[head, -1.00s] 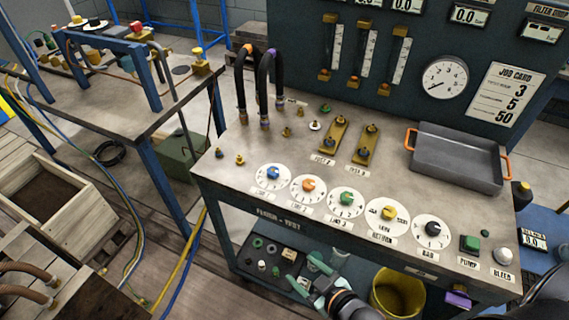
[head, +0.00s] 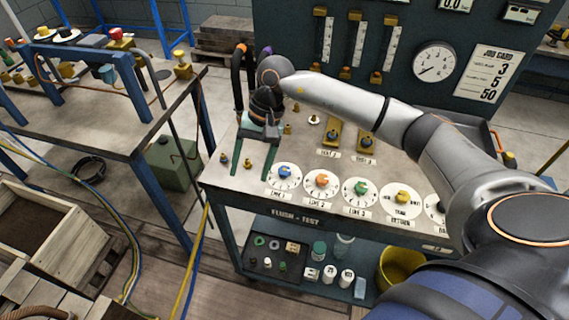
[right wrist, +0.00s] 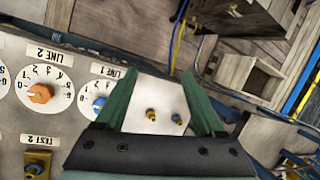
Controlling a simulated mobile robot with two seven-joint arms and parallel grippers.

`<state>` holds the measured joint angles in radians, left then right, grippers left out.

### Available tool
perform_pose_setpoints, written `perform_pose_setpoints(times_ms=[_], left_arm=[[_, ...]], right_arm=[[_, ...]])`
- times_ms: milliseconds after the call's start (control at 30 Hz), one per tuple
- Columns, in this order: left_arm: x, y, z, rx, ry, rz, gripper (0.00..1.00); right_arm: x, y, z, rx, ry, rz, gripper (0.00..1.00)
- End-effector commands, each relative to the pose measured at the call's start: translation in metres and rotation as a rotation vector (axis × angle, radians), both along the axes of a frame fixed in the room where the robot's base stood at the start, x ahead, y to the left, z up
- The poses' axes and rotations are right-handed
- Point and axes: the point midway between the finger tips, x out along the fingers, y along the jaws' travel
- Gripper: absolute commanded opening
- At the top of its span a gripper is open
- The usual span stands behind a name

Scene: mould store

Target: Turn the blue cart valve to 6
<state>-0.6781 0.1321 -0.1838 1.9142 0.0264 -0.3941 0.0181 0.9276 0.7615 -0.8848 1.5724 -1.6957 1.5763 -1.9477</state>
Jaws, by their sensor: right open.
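The blue valve knob (head: 285,174) sits on a white numbered dial labelled LINE 1, first in the row on the cart top (head: 225,180). In the right wrist view the blue knob (right wrist: 99,103) is just left of my left-hand finger, which hides part of its dial. The number it points to is too small to tell. My right gripper (head: 251,165) is open and empty, above the cart's front left corner, left of the blue knob and apart from it. My left gripper is not in view.
An orange knob (head: 320,179), a green knob (head: 361,187) and a yellow knob (head: 402,196) follow to the right. Black hoses (head: 237,80) rise behind my gripper. My right arm covers the cart's right side. A blue-framed bench (head: 110,135) stands left, across a gap.

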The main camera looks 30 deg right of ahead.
Motion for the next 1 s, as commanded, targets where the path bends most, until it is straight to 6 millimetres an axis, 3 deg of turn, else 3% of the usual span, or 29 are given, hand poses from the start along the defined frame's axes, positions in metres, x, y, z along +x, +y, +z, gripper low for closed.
perform_pose_setpoints(times_ms=[33, 100, 200, 267, 467, 800, 1000], left_arm=[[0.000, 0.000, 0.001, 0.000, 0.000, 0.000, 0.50], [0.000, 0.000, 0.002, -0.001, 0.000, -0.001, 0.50], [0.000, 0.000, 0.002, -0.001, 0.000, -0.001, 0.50], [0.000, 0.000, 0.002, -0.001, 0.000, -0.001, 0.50], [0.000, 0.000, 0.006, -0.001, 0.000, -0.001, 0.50], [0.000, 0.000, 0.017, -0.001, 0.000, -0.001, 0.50], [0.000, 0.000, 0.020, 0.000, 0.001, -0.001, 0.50]], right_arm=[[0.009, -0.030, 0.012, -0.107, -0.039, 0.045, 0.71], [0.015, -0.061, 0.024, -0.221, -0.065, 0.095, 0.71], [0.019, -0.090, 0.037, -0.325, -0.076, 0.137, 0.71], [0.020, -0.099, 0.040, -0.357, -0.076, 0.150, 0.71], [0.019, -0.104, 0.022, -0.375, -0.071, 0.160, 0.71], [0.019, -0.103, -0.046, -0.371, -0.071, 0.158, 0.71], [0.019, -0.103, -0.073, -0.371, -0.074, 0.157, 0.71]])
